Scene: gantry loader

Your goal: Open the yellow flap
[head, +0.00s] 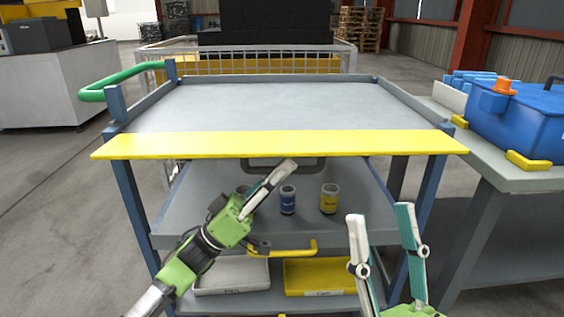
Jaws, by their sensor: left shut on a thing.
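The yellow flap (230,145) is a long flat strip across the front edge of the grey cart top, lying level. A dark handle (318,164) shows just below its front edge, near the middle. My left gripper (287,168) reaches up from the lower left with its fingers together at this handle, shut on it. The fingers cover part of the handle. My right gripper (382,214) is open and empty at the lower right, below the flap and in front of the cart, its fingers pointing up.
The cart top (270,105) is bare. A blue cup (288,203) and a yellow cup (329,202) stand on the shelf below, near my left gripper. A yellow handle (290,250) juts out lower down. A blue case (525,115) sits on the right bench.

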